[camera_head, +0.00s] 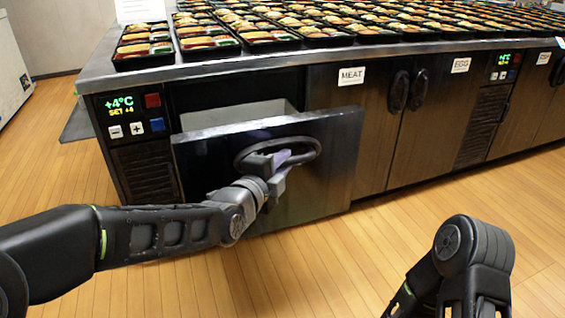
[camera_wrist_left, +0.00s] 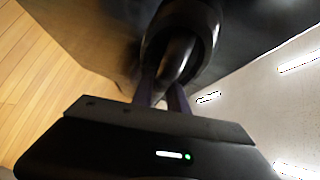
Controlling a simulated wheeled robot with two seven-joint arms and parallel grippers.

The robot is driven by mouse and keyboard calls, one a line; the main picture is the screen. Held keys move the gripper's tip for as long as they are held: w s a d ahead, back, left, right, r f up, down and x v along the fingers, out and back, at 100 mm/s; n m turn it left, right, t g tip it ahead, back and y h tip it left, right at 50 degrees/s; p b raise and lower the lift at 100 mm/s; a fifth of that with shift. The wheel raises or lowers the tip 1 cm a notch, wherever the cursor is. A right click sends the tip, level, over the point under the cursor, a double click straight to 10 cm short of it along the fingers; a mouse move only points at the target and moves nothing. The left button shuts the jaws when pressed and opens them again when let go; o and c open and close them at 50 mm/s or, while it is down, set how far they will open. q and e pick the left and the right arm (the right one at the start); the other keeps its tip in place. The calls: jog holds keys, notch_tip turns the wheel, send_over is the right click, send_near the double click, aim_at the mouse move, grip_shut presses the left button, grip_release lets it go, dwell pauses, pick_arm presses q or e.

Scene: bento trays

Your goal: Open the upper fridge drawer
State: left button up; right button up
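The upper fridge drawer (camera_head: 325,180) has a dark front and stands pulled out from the counter, with its pale inside (camera_head: 235,115) showing behind the front. Its dark oval handle (camera_head: 305,147) is on the front panel. My left gripper (camera_head: 287,160) is at the handle, its fingers around the handle's bar. In the left wrist view the gripper's two fingers (camera_wrist_left: 163,95) are on either side of the handle (camera_wrist_left: 178,55) and appear shut on it. My right gripper is out of view; only part of the right arm shows at the lower right of the head view.
The steel counter (camera_head: 150,72) carries rows of filled bento trays (camera_head: 265,33). A control panel (camera_head: 127,115) reading +4°C is left of the drawer. Closed cabinet doors with dark handles (camera_head: 398,92) and a MEAT label (camera_head: 351,76) are to the right. The wooden floor (camera_head: 330,270) in front is clear.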

pick_arm(q)
jog(key=o, duration=0.4)
jog(key=shift+s+a+r, duration=0.15)
jog(key=shift+s+a, duration=0.15)
jog(key=shift+s, duration=0.15)
jog(key=p+v, duration=0.2)
jog(key=v, duration=0.4)
jog(key=shift+s+a, duration=0.1)
jog(key=shift+s, duration=0.25)
